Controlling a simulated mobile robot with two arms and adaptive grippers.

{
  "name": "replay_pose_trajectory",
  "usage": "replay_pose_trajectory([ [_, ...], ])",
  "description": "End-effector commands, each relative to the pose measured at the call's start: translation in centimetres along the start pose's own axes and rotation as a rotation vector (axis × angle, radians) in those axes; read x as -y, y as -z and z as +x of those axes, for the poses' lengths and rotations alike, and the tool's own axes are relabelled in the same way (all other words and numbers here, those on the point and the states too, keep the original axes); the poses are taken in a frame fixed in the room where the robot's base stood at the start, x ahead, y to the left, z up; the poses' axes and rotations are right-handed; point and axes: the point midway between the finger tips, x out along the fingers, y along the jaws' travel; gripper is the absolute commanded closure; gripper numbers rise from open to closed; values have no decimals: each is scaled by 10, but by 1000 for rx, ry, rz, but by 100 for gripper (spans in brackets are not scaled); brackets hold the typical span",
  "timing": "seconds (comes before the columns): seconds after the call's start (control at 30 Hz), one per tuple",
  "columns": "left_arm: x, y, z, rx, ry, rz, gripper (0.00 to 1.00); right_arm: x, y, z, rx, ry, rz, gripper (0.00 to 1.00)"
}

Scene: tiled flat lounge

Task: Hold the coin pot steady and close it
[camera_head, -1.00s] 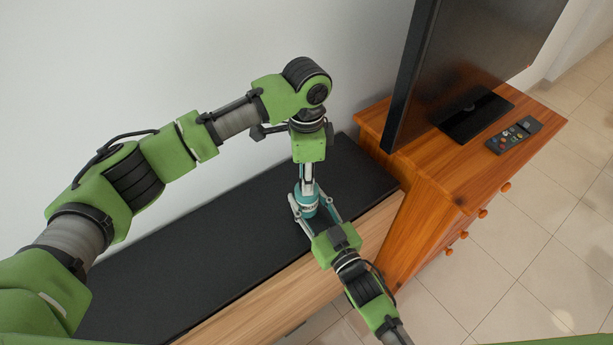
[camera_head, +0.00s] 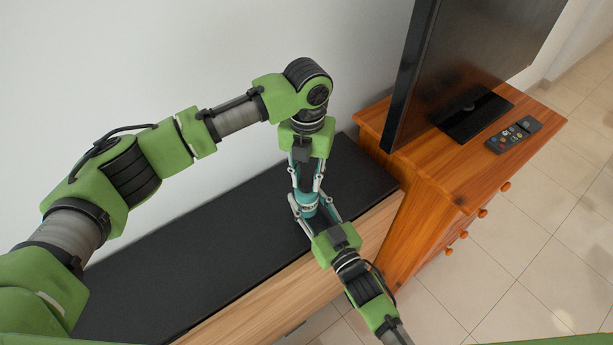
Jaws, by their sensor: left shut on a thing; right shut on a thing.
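The coin pot (camera_head: 309,211) is a small teal pot that stands upright on the black top of a low bench. My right gripper (camera_head: 311,204) comes from the lower right and is shut around the pot's body, one finger on each side. My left gripper (camera_head: 306,190) points down from above and is shut on the top of the pot, where the lid sits. The lid is mostly hidden between its fingertips, so I cannot tell how far it is seated.
The black bench top (camera_head: 190,265) is clear to the left of the pot, with a white wall behind. On the right, a wooden cabinet (camera_head: 410,215) carries a television (camera_head: 465,70) and a remote control (camera_head: 514,135). Tiled floor lies beyond.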

Motion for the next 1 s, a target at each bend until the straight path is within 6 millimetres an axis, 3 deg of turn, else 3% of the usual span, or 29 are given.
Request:
replay_pose_trajectory([
  [0.1, 0, -1, -1, 4, -1, 219, 83, 0, -1, 0, 2, 0, 0, 100],
  [0.3, 0, -1, 0, 4, -1, 467, 83, 0, -1, 0, 2, 0, 0, 100],
  [0.67, 0, 0, 0, 4, 0, 516, 83, 0, -1, 0, 2, 0, 0, 100],
  [0.77, 0, 0, 0, 4, 0, 515, 59, 0, -1, 0, 2, 0, 0, 100],
  [1.0, 0, 0, 0, 3, 0, 514, 59, 0, -1, 0, 2, 0, 0, 100],
])
